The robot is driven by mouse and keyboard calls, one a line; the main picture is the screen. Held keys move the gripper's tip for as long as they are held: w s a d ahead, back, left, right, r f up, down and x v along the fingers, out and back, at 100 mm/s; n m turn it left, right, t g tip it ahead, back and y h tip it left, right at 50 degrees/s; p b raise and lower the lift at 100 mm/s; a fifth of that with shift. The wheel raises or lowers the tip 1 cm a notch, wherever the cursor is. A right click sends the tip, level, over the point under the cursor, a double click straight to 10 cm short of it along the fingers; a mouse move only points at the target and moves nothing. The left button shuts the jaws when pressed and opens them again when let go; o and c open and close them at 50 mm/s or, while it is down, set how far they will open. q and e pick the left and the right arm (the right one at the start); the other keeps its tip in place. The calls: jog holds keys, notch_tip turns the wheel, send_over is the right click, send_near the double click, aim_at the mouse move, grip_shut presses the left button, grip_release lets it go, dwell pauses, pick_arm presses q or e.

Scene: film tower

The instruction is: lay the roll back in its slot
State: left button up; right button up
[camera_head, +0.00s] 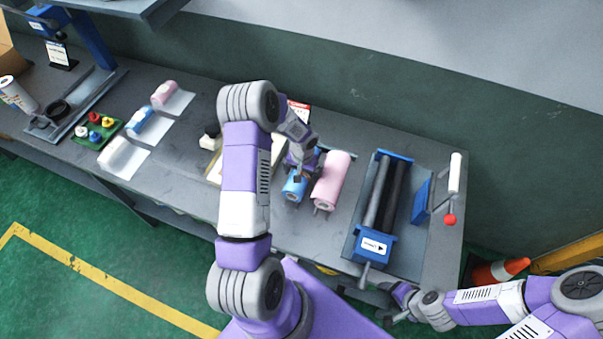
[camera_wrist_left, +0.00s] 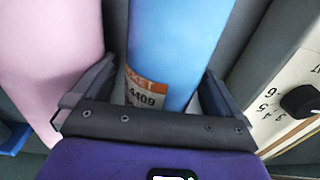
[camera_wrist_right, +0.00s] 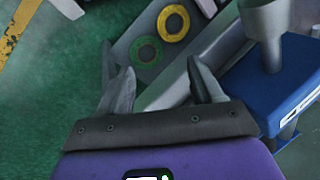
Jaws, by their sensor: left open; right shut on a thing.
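A blue roll (camera_head: 292,189) lies beside a pink roll (camera_head: 331,180) on the bench, partly hidden under my left gripper (camera_head: 299,172). In the left wrist view the blue roll (camera_wrist_left: 178,50) has an orange and white label and lies between the open fingers of my left gripper (camera_wrist_left: 155,90). The pink roll (camera_wrist_left: 50,70) is to its left there. The slot under the blue roll is hidden. My right gripper (camera_head: 392,291) is low by the bench's front edge. Its fingers (camera_wrist_right: 160,78) stand part way apart, and what they grip cannot be made out.
A blue machine with dark rollers (camera_head: 385,195) stands right of the pink roll. Small pink, blue and white rolls with sheets (camera_head: 142,124) lie at left. A green tray (camera_head: 95,131) holds coloured knobs. An orange cone (camera_head: 497,271) stands on the floor.

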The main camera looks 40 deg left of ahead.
pick_arm(q)
notch_tip(320, 180, up, 8)
jog(key=p, duration=0.5)
jog(key=shift+d+r, duration=0.1)
jog(key=shift+d, duration=0.05)
